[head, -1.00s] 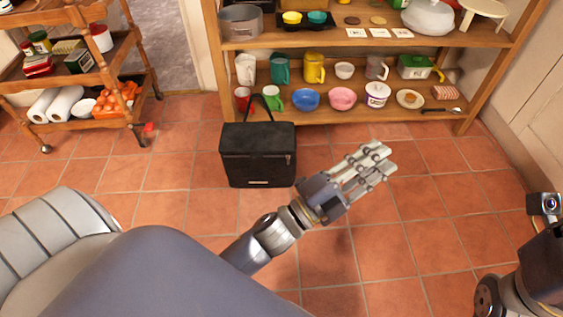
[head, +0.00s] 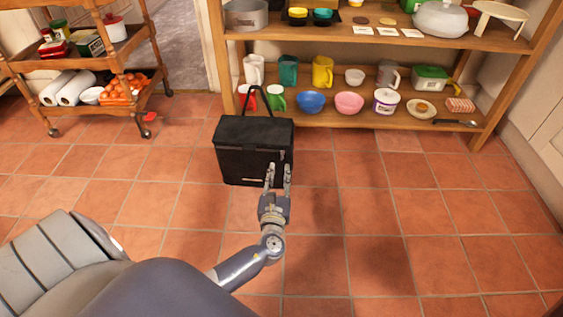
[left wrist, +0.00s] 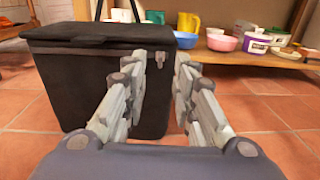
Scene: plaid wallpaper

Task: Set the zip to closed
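A black box-shaped bag (head: 240,152) with a lid and a thin handle stands upright on the tiled floor in the head view. It also fills the left of the left wrist view (left wrist: 70,85). A small metal piece, apparently the zip pull (left wrist: 160,59), shows near the bag's upper right corner, between my fingertips in the picture. I cannot tell how far the zip is drawn. My left gripper (head: 279,174) is open and empty, with its fingers pointing at the right part of the bag's front. I cannot tell whether it touches. My right gripper is out of view.
A wooden shelf (head: 400,118) with mugs, bowls and tubs stands behind the bag. A wooden trolley (head: 142,101) with oranges and paper rolls stands at the left. The floor (head: 400,215) in front and to the right is clear.

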